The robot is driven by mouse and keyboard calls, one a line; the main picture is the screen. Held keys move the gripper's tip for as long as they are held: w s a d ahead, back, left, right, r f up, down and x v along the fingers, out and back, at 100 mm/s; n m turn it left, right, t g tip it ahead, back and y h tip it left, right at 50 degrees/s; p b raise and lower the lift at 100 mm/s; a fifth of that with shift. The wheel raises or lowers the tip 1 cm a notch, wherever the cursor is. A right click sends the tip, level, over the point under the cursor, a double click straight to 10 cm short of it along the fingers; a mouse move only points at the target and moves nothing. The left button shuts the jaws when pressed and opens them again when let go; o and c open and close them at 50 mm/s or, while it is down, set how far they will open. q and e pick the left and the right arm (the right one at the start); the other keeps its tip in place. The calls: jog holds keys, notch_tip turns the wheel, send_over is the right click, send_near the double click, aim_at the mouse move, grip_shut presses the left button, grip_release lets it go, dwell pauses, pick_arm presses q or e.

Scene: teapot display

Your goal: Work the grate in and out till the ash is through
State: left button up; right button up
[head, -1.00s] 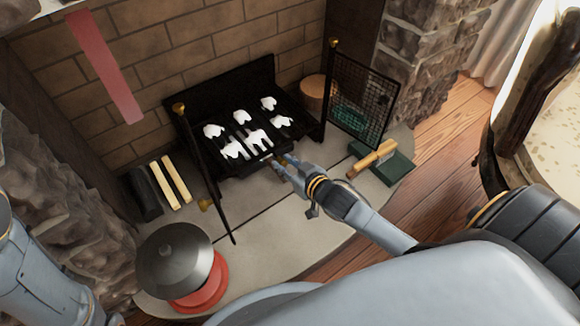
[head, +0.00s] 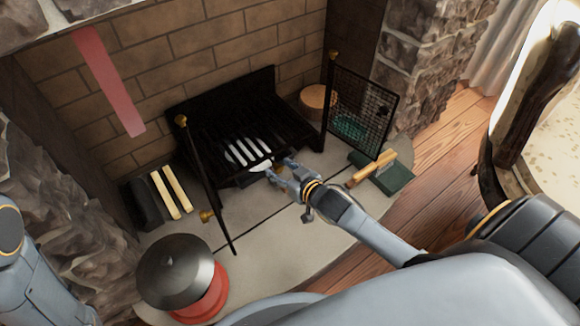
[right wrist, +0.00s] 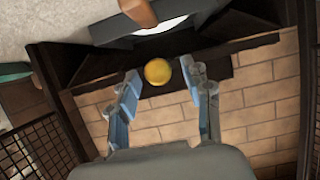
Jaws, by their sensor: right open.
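The black barred grate (head: 215,112) stands in the brick fireplace. White ash (head: 247,152) shows as strips between its front bars, below the bar tops; no white lumps lie on top. My right gripper (head: 279,171) is at the grate's front edge. In the right wrist view my right gripper (right wrist: 160,80) is open, with a round gold knob (right wrist: 158,71) between or just beyond its fingertips; I cannot tell whether they touch it. A brown wooden handle (right wrist: 138,12) and a white patch (right wrist: 163,26) show past the knob. My left arm shows at the left edge; its gripper is out of view.
A mesh screen panel (head: 362,108) stands open on the right; another, edge-on (head: 207,185), on the left. A wooden-handled brush (head: 371,168) lies on a green block (head: 392,178). Pale sticks (head: 171,193) lie left. A dark lid (head: 175,271) rests on a red base (head: 207,303).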

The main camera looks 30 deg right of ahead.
jog(key=v, duration=1.1)
jog(key=shift+s, duration=0.1)
